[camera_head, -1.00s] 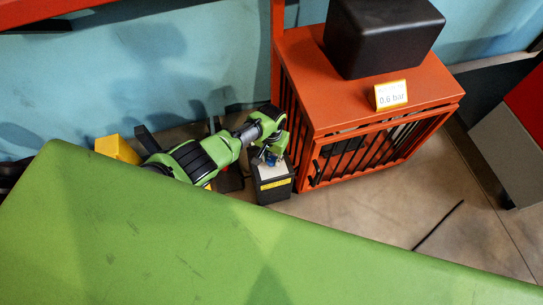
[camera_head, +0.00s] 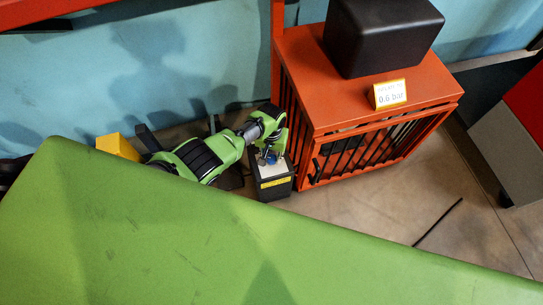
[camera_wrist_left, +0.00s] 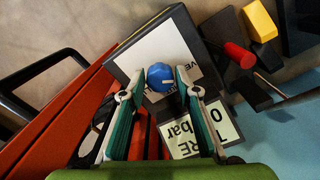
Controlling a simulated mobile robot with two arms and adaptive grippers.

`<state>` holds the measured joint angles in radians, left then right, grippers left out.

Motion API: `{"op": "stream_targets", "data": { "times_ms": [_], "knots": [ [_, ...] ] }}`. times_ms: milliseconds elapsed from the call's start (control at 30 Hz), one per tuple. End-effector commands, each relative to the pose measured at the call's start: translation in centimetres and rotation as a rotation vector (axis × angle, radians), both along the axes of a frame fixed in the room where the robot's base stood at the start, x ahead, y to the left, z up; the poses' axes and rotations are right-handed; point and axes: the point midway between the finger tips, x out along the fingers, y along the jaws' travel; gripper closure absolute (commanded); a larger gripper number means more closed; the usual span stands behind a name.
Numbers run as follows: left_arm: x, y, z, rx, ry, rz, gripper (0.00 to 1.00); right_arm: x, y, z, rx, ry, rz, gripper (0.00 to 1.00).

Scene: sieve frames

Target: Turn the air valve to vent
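The air valve is a blue round knob (camera_wrist_left: 160,76) with a white mark, on the white-topped dark box (camera_head: 272,186) beside the orange cage. In the head view the knob (camera_head: 270,157) is partly hidden by my left gripper (camera_head: 268,160), which reaches down over the box. In the left wrist view the fingers (camera_wrist_left: 161,80) stand apart on both sides of the knob, close to it; firm contact cannot be made out. Lettering on the white plate (camera_wrist_left: 147,62) is mostly covered. My right gripper is not in view.
An orange cage (camera_head: 350,110) carries a black block (camera_head: 382,38) and a "0.6 bar" sign (camera_head: 389,94). A red handle (camera_wrist_left: 239,55) and yellow block (camera_wrist_left: 259,22) are near the box. A green surface (camera_head: 200,250) fills the foreground. Floor at right is mostly clear.

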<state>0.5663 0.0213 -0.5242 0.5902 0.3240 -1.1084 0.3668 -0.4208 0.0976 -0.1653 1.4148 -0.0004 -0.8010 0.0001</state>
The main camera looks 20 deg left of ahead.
Motion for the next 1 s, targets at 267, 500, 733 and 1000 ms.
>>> {"op": "stream_targets", "data": {
  "times_ms": [267, 500, 733, 1000],
  "knots": [
    [0.0, 0.0, 0.0, 0.0, -0.001, -0.001, 0.58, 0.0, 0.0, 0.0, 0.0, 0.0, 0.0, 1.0],
    [0.1, 0.0, 0.5, -0.001, -0.002, -0.001, 0.58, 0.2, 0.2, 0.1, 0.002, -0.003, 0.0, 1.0],
    [0.1, 0.0, 2.7, -0.001, -0.003, -0.001, 0.58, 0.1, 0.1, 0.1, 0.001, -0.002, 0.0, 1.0],
    [0.2, 0.0, 7.3, -0.002, -0.005, -0.001, 0.58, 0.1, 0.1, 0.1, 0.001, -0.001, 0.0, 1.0]
  ]
}}
